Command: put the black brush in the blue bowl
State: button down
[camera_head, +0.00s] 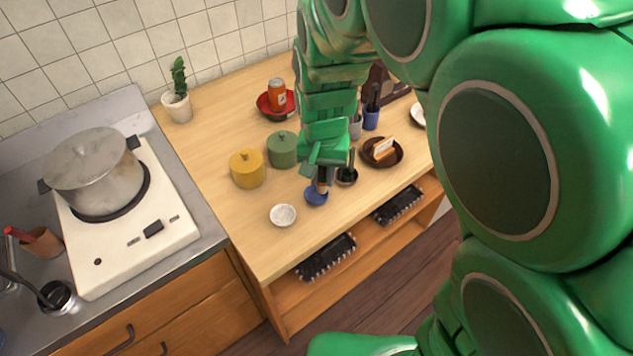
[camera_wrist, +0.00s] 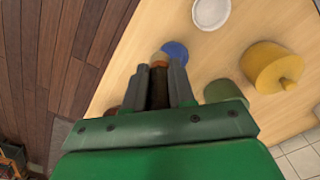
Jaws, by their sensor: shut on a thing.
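My gripper (camera_head: 323,172) is over the front part of the wooden counter, shut on the black brush (camera_wrist: 159,92). In the wrist view my gripper (camera_wrist: 160,78) has the brush between its two grey fingers; its dark body and tan end show. In the head view, only a small part of the brush shows under the gripper. The small blue bowl (camera_head: 315,197) is just below the gripper, partly covered by it and the brush. In the wrist view the blue bowl (camera_wrist: 176,51) shows just beyond the brush's tan end; I cannot tell whether they touch.
A white bowl (camera_head: 283,215) stands left of the blue bowl. A yellow pot (camera_head: 247,169) and green pot (camera_head: 282,150) are behind it. The counter's front edge is close.

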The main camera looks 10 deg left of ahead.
jog(key=shift+w+a+f, duration=0.3)
jog(key=shift+w+f, duration=0.35)
jog(key=shift+f, duration=0.25)
jog(key=shift+w+a+f, duration=0.3)
jog(key=shift+w+f, duration=0.35)
jog(key=shift+f, duration=0.3)
jog(key=shift+w+a+f, duration=0.3)
jog(key=shift+w+f, duration=0.35)
jog(key=shift+f, duration=1.75)
jog(key=shift+f, duration=0.15)
jog(key=c, duration=0.9)
grip_release()
jog(key=shift+c, duration=0.2)
notch_tip(320, 180, up, 12)
jog(key=shift+r, duration=0.2)
